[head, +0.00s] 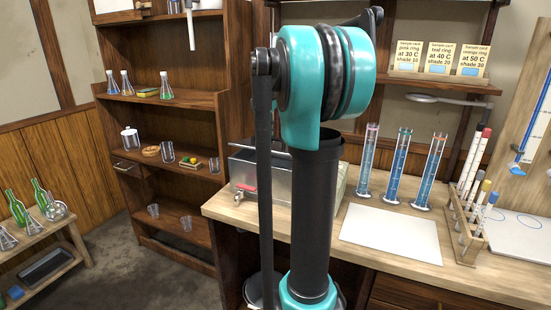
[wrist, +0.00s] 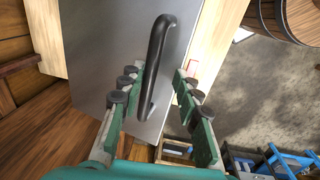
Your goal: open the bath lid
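The bath (head: 262,178) is a grey metal box on the bench, partly hidden behind my arm in the head view. In the wrist view its lid (wrist: 105,45) is a flat grey metal plate filling the upper left. A black bar handle (wrist: 158,48) stands on the lid. My gripper (wrist: 158,76) is open, its fingers spread either side of the handle's lower part. The handle lies nearer the left finger, with a clear gap to the right finger. Whether the left finger touches it I cannot tell. The gripper is hidden in the head view.
A white mat (head: 390,233) and several tall blue-filled cylinders stand right of the bath. A tube rack (head: 467,232) stands farther right. A shelf unit (head: 175,120) with glassware is at left. The wrist view also shows a wooden barrel (wrist: 290,18).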

